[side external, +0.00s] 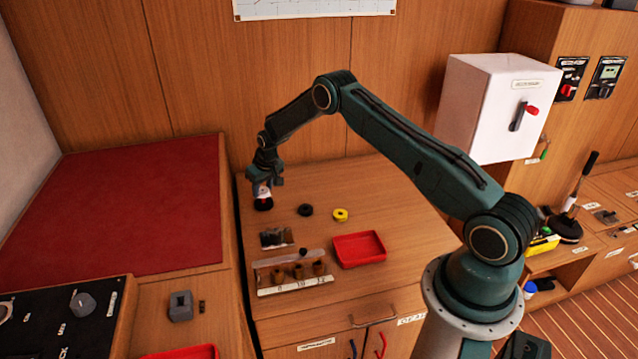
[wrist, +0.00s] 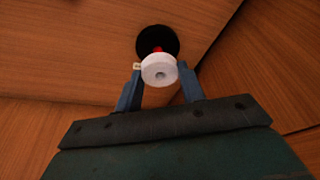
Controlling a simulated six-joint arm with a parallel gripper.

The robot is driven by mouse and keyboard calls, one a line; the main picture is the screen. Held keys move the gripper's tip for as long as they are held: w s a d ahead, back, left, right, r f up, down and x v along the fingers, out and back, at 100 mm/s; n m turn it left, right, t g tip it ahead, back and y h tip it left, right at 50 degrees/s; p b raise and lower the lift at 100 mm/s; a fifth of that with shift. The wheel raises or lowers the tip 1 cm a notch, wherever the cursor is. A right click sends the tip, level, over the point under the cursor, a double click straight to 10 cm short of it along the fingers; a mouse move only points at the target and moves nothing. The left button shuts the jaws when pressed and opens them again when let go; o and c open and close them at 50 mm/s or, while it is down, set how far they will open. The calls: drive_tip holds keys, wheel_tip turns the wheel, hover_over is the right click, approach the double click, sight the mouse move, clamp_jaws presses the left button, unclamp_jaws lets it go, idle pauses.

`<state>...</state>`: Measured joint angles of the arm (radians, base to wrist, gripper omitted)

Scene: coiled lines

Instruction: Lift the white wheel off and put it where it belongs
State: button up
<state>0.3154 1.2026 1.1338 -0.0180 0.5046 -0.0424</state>
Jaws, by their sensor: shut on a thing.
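The white wheel (wrist: 160,72) has a small hole in its middle and sits between the two fingers of my gripper (wrist: 160,68) in the wrist view. My gripper is shut on it. Just beyond the wheel are a small red part (wrist: 157,49) and a round black disc (wrist: 152,33). I cannot tell whether the wheel still touches the red part. In the side view my gripper (side external: 263,187) points down at the table's back left, right above the black disc (side external: 263,205). The wheel is small and mostly hidden there.
A black ring (side external: 305,210) and a yellow ring (side external: 340,215) lie to the right. A red tray (side external: 372,261) and a labelled rack (side external: 292,287) with brown cups stand nearer the front. A dark block (side external: 276,238) lies behind the rack. The table's right side is clear.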

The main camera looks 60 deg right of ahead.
sight(265, 192)
drive_tip(key=shift+r, duration=1.2)
drive_tip(key=shift+s+r, duration=0.1)
drive_tip(key=shift+s+r, duration=0.3)
drive_tip(key=shift+r, duration=0.1)
drive_tip(key=s+a+r+m, duration=0.1)
drive_tip(key=s+r+m, duration=0.1)
drive_tip(key=s+r, duration=0.4)
drive_tip(key=s+a+r+m+h, duration=0.1)
drive_tip(key=s+r, duration=0.5)
drive_tip(key=s, duration=0.7)
drive_tip(key=shift+s+a+r+m+g, duration=0.3)
drive_tip(key=shift+m, duration=0.5)
wheel_tip(265, 192, down, 16)
drive_tip(key=shift+f, duration=0.15)
drive_tip(key=shift+f, duration=0.1)
